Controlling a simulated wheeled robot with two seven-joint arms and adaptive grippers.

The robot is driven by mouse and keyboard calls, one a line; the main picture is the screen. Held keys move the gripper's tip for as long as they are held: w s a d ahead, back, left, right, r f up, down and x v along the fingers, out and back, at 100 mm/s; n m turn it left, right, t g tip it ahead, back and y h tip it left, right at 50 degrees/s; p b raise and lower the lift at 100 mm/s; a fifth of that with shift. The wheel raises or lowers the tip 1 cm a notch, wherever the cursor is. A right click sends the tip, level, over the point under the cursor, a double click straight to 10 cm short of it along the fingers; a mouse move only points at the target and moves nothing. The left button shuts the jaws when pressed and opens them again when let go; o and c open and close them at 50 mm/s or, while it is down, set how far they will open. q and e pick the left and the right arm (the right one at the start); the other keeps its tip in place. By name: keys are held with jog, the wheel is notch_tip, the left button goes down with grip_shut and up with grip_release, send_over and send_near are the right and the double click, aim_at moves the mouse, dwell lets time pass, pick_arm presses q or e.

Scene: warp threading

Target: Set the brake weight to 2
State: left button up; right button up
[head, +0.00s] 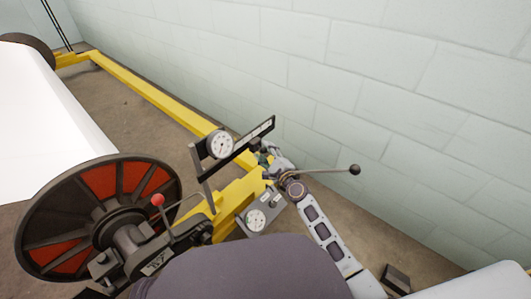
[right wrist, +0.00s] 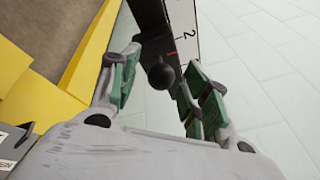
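The dark brake arm (head: 256,138) slopes up to the right and carries a pale scale strip. In the right wrist view, the strip (right wrist: 186,40) shows a printed "2" and a short red mark to its lower left. A dark round knob (right wrist: 160,75) sits beside the strip; I cannot tell whether it belongs to the weight. My right gripper (head: 268,160) is at the arm's lower side. Its green-padded fingers (right wrist: 158,88) are apart, with the knob between them and gaps on both sides. The weight's body is not clearly visible. My left gripper is out of view.
A round dial (head: 220,144) stands by the arm and another dial (head: 256,219) is below. A lever with a black ball (head: 355,169) sticks out right of my gripper. A red-knobbed lever (head: 158,200) and large reel (head: 60,225) are left. A block wall (head: 400,100) stands behind.

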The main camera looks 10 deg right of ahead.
jog(key=shift+s+d, duration=0.1)
jog(key=shift+s, duration=0.05)
jog(key=v, duration=1.1)
jog(key=shift+s, duration=0.35)
dwell(0.4)
dwell(0.6)
